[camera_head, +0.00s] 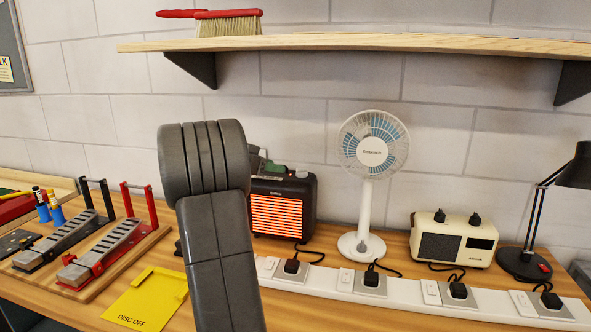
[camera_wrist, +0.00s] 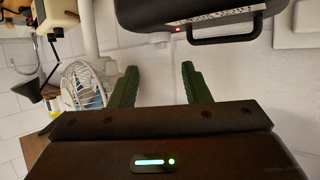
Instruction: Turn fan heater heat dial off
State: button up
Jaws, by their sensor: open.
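The fan heater (camera_head: 284,208) is a dark box with a glowing orange grille, on the bench behind my arm. In the wrist view a dark body with a handle, which looks like the heater (camera_wrist: 190,12), fills the top centre. It carries a small red light and a small pale knob (camera_wrist: 160,39), which may be the dial. My gripper (camera_wrist: 158,86) is open and empty, its two green fingers pointing toward that body and apart from it. In the head view my gripper is mostly hidden by my arm, just above the heater's top left.
A white fan (camera_head: 373,155), a cream radio (camera_head: 453,239) and a black desk lamp (camera_head: 524,263) stand to the right. A white power strip (camera_head: 400,296) with several plugs runs along the front. Pedals (camera_head: 100,250) and a yellow DISC OFF plate (camera_head: 148,300) lie left. A shelf (camera_head: 350,42) hangs above.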

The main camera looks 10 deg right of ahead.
aim_at(299, 172)
jog(key=p+x, duration=0.2)
jog(key=x, duration=0.8)
jog(key=shift+c, duration=0.2)
jog(key=shift+f, duration=0.1)
jog(key=c, duration=0.7)
